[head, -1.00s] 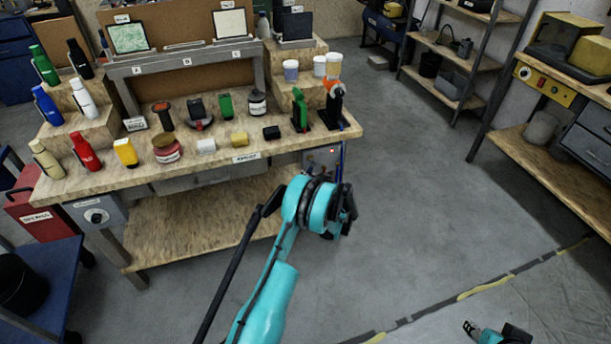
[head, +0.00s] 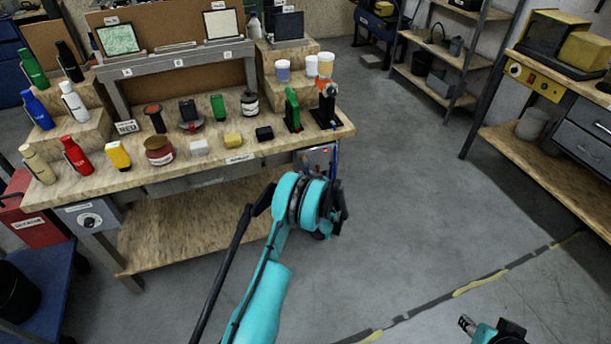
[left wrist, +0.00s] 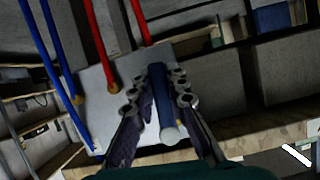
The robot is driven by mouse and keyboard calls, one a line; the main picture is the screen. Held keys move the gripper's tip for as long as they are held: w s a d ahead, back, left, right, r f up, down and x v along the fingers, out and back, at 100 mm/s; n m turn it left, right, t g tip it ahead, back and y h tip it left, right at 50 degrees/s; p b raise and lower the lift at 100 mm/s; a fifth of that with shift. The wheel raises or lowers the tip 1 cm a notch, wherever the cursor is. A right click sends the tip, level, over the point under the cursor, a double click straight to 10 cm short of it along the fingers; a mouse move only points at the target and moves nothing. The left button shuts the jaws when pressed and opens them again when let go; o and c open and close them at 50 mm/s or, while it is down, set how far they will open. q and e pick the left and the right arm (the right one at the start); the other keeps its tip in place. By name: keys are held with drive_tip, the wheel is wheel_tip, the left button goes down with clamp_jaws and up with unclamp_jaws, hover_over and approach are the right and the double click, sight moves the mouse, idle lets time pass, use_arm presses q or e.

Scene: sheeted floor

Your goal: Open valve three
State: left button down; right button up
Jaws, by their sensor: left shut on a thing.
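A pale grey panel (left wrist: 97,88) with blue and red pipes fills the middle of the left wrist view; part of it also shows under the bench's right end in the head view (head: 318,157). My left gripper (left wrist: 166,82) is shut on a blue lever (left wrist: 162,105) with a pale round end, one finger on each side. Valve numbers are not readable, so I cannot tell which valve this is. In the head view my left arm's joint hides most of the grip. My right gripper (head: 467,325) is low at the right, away from the panel; its opening is unclear.
A workbench (head: 200,237) carries bottles, jars and tools above the panel. A red cabinet (head: 30,222) stands at left. A shelf (head: 450,82) and a second bench (head: 545,165) stand at right. The grey floor between them is clear.

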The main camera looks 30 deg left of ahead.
use_arm(q)
drive_tip(key=c, duration=1.5)
unclamp_jaws()
drive_tip(key=v, duration=1.2)
drive_tip(key=shift+r, duration=0.1)
